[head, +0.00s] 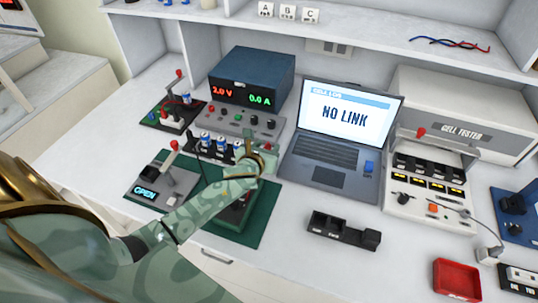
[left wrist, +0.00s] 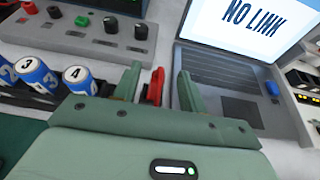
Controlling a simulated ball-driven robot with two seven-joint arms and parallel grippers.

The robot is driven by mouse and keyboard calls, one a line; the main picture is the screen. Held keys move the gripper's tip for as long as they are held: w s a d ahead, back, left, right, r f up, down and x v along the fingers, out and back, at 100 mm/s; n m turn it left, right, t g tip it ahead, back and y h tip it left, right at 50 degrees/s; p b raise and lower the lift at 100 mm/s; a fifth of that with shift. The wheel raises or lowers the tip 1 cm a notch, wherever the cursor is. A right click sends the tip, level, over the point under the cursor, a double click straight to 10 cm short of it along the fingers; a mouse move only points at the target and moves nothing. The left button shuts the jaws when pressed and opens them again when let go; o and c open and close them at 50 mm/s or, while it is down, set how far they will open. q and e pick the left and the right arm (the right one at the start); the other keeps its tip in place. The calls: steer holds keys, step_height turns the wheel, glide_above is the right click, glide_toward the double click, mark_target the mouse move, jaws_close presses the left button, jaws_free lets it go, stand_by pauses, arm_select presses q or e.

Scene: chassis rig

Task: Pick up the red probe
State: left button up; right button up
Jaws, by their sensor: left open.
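The red probe (left wrist: 155,87) shows in the left wrist view as a narrow upright red piece between my two green fingers. My left gripper (left wrist: 160,78) is open, with a finger on each side of the probe and a visible gap to the right finger. The probe's lower part is hidden behind the gripper body. In the head view my left gripper (head: 264,148) is over the bench, between the power supply and the laptop. The probe cannot be made out clearly there. My right gripper is not in view.
A laptop (head: 328,177) reading NO LINK stands close right of the gripper. The power supply (head: 251,83) is behind it. Blue numbered cells (left wrist: 80,78) stand close left. A green mat (head: 262,213) lies below my arm. A black holder (head: 343,231) sits in front of the laptop.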

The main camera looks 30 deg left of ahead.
arm_select(q)
steer(key=b+x, duration=0.1)
steer(key=x, duration=0.3)
steer(key=shift+f+b, duration=0.35)
steer(key=shift+f, duration=0.1)
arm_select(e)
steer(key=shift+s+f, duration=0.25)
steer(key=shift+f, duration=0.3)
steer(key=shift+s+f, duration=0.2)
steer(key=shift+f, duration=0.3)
arm_select(q)
steer(key=shift+s+r, duration=0.1)
steer(key=shift+c, duration=0.3)
jaws_close()
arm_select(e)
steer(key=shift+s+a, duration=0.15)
arm_select(q)
steer(key=shift+r, duration=0.1)
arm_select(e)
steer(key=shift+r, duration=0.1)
